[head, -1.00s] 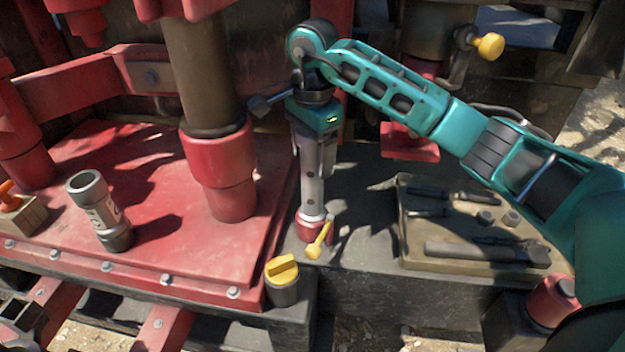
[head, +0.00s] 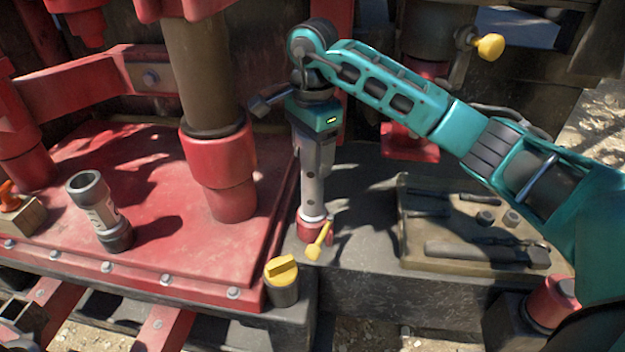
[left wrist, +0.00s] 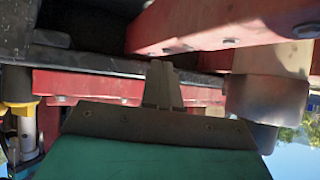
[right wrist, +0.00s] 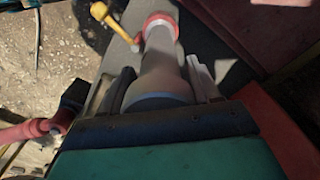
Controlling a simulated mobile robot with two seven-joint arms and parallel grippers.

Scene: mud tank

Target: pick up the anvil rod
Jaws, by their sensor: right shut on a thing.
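A pale grey upright rod (head: 312,190), which I take for the anvil rod, has a red collar at its foot with a yellow lever (head: 318,241) beside it. My right gripper (head: 314,150) points down from above and is shut on the rod's upper part. In the right wrist view the fingers (right wrist: 160,88) lie on both sides of the rod (right wrist: 160,62), and its red end is away from the camera. Whether its foot touches the dark ledge is unclear. In the left wrist view my left gripper (left wrist: 163,85) looks shut and empty.
A grey labelled sleeve (head: 98,211) stands on the red bolted plate (head: 150,255). A yellow-topped cup (head: 282,281) sits at the ledge's front corner. A tool tray (head: 415,258) lies right of the rod. A thick red-collared column (head: 217,150) rises close to its left.

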